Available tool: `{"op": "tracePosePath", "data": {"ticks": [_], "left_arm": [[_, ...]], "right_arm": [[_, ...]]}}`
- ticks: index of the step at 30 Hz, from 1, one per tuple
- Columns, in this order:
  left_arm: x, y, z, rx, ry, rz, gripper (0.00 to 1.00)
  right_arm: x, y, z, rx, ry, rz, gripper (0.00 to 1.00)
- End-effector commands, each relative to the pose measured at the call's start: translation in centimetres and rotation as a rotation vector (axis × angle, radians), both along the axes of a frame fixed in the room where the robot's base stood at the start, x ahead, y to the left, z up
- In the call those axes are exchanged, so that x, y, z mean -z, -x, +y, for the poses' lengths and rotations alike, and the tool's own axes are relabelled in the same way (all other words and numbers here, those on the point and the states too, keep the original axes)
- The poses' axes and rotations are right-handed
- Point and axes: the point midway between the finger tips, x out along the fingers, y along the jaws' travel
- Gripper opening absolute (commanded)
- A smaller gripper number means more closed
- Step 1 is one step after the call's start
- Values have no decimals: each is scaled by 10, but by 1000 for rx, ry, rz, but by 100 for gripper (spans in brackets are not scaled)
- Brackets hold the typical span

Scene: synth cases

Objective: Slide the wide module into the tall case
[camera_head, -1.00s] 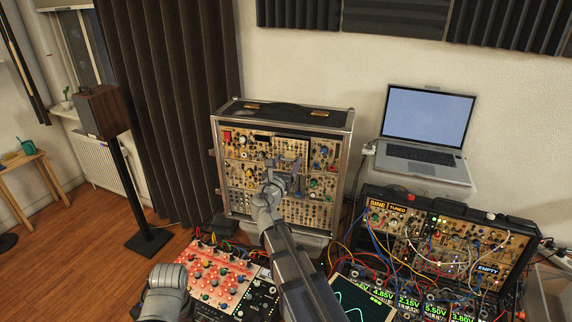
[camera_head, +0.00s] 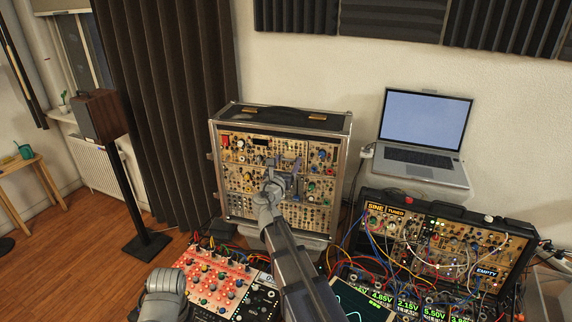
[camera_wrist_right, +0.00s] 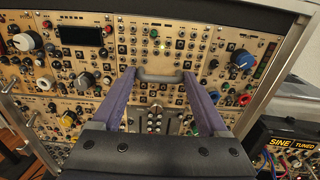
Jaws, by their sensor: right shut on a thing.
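The tall case (camera_head: 347,150) stands upright against the wall, with a silver frame and rows of tan modules. The wide module (camera_head: 288,149) is a tan panel with several small jacks and a grey bar handle, in the case's top row. In the right wrist view the wide module (camera_wrist_right: 165,46) looks about level with its neighbours; its depth is hard to judge. My right gripper (camera_head: 288,176) is in front of the case; its purple fingers (camera_wrist_right: 163,78) are shut on the module's handle. The arm hides part of the lower rows. My left gripper is not in view.
A red-panelled synth (camera_head: 215,277) lies in front of the case. A black case with patch cables (camera_head: 450,245) stands at right, before a laptop (camera_head: 425,125). A speaker on a stand (camera_head: 100,115) is at left. Loose cables run between the instruments.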

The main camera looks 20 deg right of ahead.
Motion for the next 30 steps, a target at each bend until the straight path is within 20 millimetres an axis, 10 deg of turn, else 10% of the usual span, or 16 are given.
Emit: {"op": "tracePosePath", "data": {"ticks": [7, 8, 13, 30], "left_arm": [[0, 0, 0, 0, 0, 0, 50], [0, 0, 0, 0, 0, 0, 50], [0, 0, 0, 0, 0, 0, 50], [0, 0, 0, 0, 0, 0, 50]], "right_arm": [[0, -5, -4, 0, 0, 0, 0], [0, -5, -4, -1, 0, 0, 79], [0, -4, -4, -1, 0, 0, 98], [0, 17, 13, -3, 0, 0, 100]]}}
